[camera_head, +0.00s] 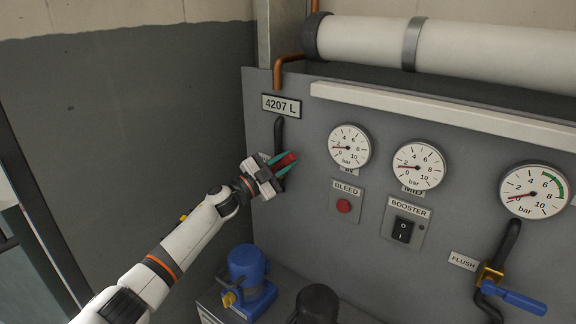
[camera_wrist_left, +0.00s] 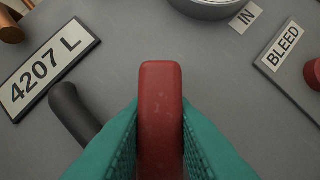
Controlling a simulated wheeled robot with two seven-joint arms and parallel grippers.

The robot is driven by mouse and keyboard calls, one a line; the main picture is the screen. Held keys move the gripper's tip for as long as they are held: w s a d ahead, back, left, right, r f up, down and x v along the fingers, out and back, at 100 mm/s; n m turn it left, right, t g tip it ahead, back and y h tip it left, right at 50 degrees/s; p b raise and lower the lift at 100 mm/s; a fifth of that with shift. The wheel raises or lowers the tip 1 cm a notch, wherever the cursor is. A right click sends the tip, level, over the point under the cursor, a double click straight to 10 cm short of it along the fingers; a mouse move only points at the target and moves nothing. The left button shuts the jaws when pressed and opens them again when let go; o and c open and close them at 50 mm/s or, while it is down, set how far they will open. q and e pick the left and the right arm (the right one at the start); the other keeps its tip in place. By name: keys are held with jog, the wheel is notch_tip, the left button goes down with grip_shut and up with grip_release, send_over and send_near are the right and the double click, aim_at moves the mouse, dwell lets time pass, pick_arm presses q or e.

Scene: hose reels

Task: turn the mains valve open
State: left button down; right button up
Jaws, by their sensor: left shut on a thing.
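The mains valve's red handle (camera_head: 287,159) is on the grey panel at the left, below the "4207 L" plate (camera_head: 281,106). In the left wrist view the red handle (camera_wrist_left: 161,115) stands between the two teal finger pads, its rounded end pointing up in the picture. My left gripper (camera_head: 279,165) is shut on it. The valve body behind the handle is hidden by the gripper. A black hose (camera_head: 279,132) runs on the panel just above the gripper. My right gripper is in neither view.
Gauges marked "IN" (camera_head: 349,146) and "MID" (camera_head: 419,166) are right of the handle. A red bleed button (camera_head: 343,206), a booster switch (camera_head: 403,230) and a blue flush lever (camera_head: 514,297) sit lower. A blue pump (camera_head: 247,275) stands below my left arm.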

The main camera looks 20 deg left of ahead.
pick_arm(q)
jog(key=n+t, duration=0.1)
jog(key=n, duration=0.1)
jog(key=a+r+n+y, duration=0.1)
jog(key=n, duration=0.1)
jog(key=a+n+t+p, duration=0.1)
jog(key=n, duration=0.1)
jog(key=shift+w+r+t+y, duration=0.3)
jog(key=shift+w+r+y, duration=0.05)
jog(key=shift+y, duration=0.05)
jog(key=n, duration=0.1)
jog(key=a+n+y, duration=0.1)
jog(key=n+t, duration=0.1)
jog(key=shift+w+a+r+n+p, duration=0.15)
jog(key=shift+w+a+n+p, duration=0.1)
jog(key=shift+n+p, duration=0.15)
jog(key=shift+w+a+n+t+y, duration=0.15)
jog(key=shift+a+n+y, duration=0.15)
jog(key=shift+n+y, duration=0.4)
jog(key=shift+w+a+n+t+y, duration=0.15)
jog(key=shift+a+n+y, duration=0.2)
jog(key=shift+n, duration=0.65)
jog(key=shift+y, duration=0.25)
jog(key=c, duration=1.2)
grip_release()
jog(key=shift+c, duration=0.2)
jog(key=shift+s, duration=0.1)
jog(key=b+v, duration=0.4)
jog(key=v, duration=0.8)
